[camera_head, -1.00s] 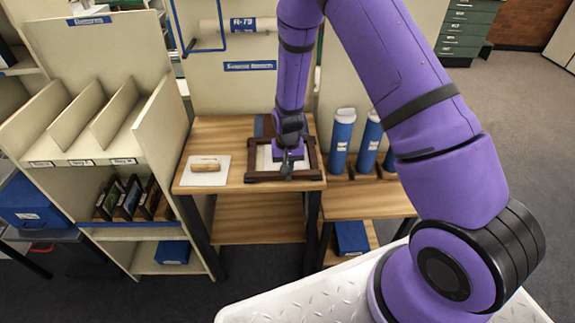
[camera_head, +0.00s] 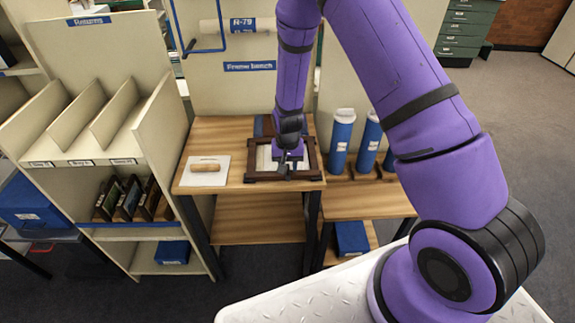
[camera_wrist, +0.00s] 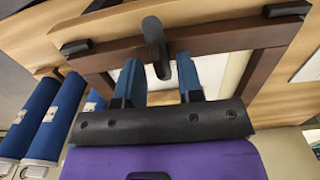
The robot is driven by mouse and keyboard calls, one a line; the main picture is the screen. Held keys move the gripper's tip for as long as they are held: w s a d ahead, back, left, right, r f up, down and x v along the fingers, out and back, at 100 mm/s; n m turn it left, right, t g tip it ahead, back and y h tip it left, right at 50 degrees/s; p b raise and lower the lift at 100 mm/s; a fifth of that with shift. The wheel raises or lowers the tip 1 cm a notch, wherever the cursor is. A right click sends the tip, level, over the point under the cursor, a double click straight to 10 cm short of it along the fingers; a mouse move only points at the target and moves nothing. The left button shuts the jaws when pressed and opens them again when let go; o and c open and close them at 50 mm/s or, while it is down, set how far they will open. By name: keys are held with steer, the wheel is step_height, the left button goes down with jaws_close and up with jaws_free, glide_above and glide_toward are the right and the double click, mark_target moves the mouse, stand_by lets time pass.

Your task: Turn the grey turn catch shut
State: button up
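The grey turn catch (camera_wrist: 155,46) sits on the near rail of a dark brown wooden frame (camera_wrist: 210,42). In the wrist view it stands across the rail, its lower end reaching between my fingers. The frame lies flat on the wooden bench and also shows in the head view (camera_head: 312,160). My gripper (camera_wrist: 161,72) has its two blue fingers apart, one on each side of the catch's end. I cannot tell whether either finger touches it. In the head view my gripper (camera_head: 288,166) is over the frame, and the catch is hard to make out there.
A wooden-handled tool (camera_head: 206,168) lies on a white sheet left of the frame. Blue tubes (camera_head: 341,143) with white caps stand close on the right. A beige sorting rack (camera_head: 155,130) stands at the left. The bench (camera_head: 215,130) has some bare room behind the sheet.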

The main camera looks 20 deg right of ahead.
step_height(320, 180, up, 11)
stand_by(0.7)
steer(key=shift+f, duration=0.1)
steer(key=s+d+r+n+t, duration=0.15)
steer(key=s+r, duration=0.35)
steer(key=r, duration=0.7)
steer(key=s+d+r+t, duration=0.15)
steer(key=s+r, duration=0.25)
steer(key=r, duration=0.8)
steer(key=s+d+r, duration=0.1)
steer(key=s+r, duration=0.2)
steer(key=s, duration=0.4)
steer(key=s+d+r+n+t, duration=0.1)
steer(key=s+r, duration=0.3)
steer(key=s, duration=0.2)
steer(key=s+d+r+n+t, duration=0.1)
steer(key=s+r, duration=0.3)
steer(key=s, duration=0.3)
steer(key=shift+s+d, duration=0.35)
